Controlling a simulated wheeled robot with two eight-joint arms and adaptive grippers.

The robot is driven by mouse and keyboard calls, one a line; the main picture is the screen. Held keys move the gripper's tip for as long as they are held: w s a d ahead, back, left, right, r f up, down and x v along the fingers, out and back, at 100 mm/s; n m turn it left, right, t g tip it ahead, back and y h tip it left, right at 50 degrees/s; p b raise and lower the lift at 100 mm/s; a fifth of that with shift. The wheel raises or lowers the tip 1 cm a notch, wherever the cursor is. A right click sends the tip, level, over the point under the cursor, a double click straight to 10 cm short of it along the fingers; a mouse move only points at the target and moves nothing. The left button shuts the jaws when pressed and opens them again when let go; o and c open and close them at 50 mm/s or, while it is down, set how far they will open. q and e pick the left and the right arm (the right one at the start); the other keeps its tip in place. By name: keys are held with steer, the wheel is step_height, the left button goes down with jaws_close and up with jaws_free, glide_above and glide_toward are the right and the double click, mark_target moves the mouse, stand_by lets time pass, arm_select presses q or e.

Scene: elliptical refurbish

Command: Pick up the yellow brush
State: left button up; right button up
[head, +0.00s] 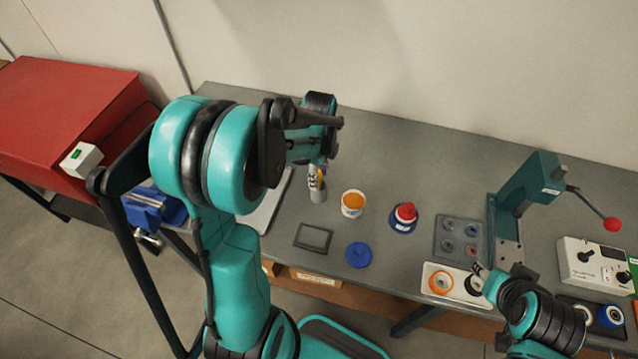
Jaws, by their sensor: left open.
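I cannot make out a yellow brush for certain; my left arm hides part of the bench. My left gripper (318,168) is open and points down over the back left of the bench. A small white tube-like item (317,186) with dark and orange marks shows just below it; I cannot tell whether they touch. A white cup with orange-yellow contents (353,203) stands to its right. My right gripper (479,270) is at the front right, by a white tray (429,284); its jaws are too small to read.
On the grey bench (400,150) are a dark flat frame (313,238), a blue disc (359,254), a red-topped blue item (404,216), a grey plate with rings (446,225) and a green lever press (525,195). A control box (590,262) stands right. The back middle is clear.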

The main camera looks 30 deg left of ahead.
arm_select(q)
steer(key=shift+f, duration=0.8)
jaws_close()
step_height(320, 180, up, 10)
steer(key=shift+r+p, duration=0.1)
steer(key=shift+p, duration=1.1)
